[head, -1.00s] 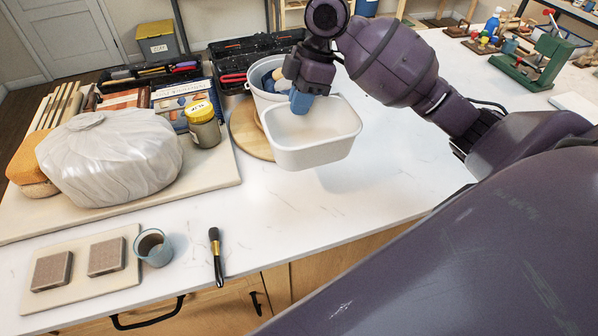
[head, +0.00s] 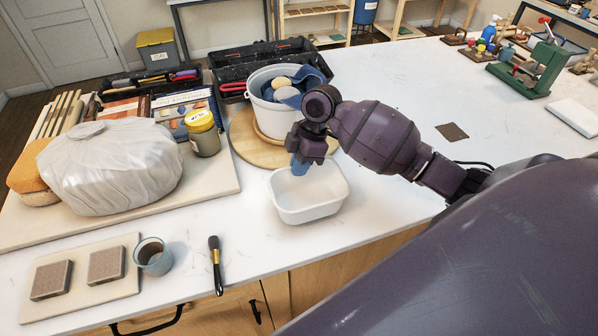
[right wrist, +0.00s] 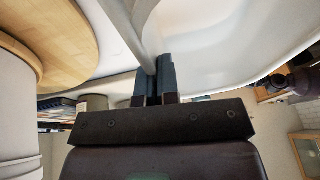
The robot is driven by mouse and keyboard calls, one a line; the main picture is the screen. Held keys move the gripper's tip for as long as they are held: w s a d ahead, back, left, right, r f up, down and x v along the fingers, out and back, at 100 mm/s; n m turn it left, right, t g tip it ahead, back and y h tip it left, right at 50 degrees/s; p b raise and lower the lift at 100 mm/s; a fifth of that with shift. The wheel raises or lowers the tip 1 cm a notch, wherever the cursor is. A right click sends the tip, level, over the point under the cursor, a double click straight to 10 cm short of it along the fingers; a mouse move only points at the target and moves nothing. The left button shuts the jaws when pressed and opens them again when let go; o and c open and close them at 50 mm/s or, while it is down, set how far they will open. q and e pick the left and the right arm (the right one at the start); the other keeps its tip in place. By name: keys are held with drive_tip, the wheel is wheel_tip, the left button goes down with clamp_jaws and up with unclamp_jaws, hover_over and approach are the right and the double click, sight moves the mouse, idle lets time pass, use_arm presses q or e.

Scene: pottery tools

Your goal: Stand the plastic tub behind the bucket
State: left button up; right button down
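The white plastic tub (head: 318,211) is upright in front of the bucket, between it and the counter's front edge. My right gripper (head: 301,165) is shut on the tub's wall on the side toward the bucket. In the right wrist view the fingers (right wrist: 155,80) pinch the thin wall of the tub (right wrist: 235,45). I cannot tell whether the tub's base touches the counter. The light grey bucket (head: 272,122) stands on a round wooden board (head: 247,146), with sponges and a blue cloth in it. My right arm hides part of the bucket's right side. My left gripper is out of view.
Behind the bucket is a black toolbox (head: 262,58). Left of it are a yellow-lidded jar (head: 203,138) and a wrapped clay lump (head: 110,170). A brush (head: 215,262) lies near the front edge. The counter at the back right (head: 400,75) is mostly clear.

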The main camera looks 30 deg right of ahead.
wheel_tip(320, 180, down, 3)
drive_tip(key=shift+r, duration=0.2)
drive_tip(key=c, duration=1.4)
unclamp_jaws()
drive_tip(key=shift+o, duration=0.2)
drive_tip(key=v, duration=1.2)
drive_tip(key=shift+b, duration=0.45)
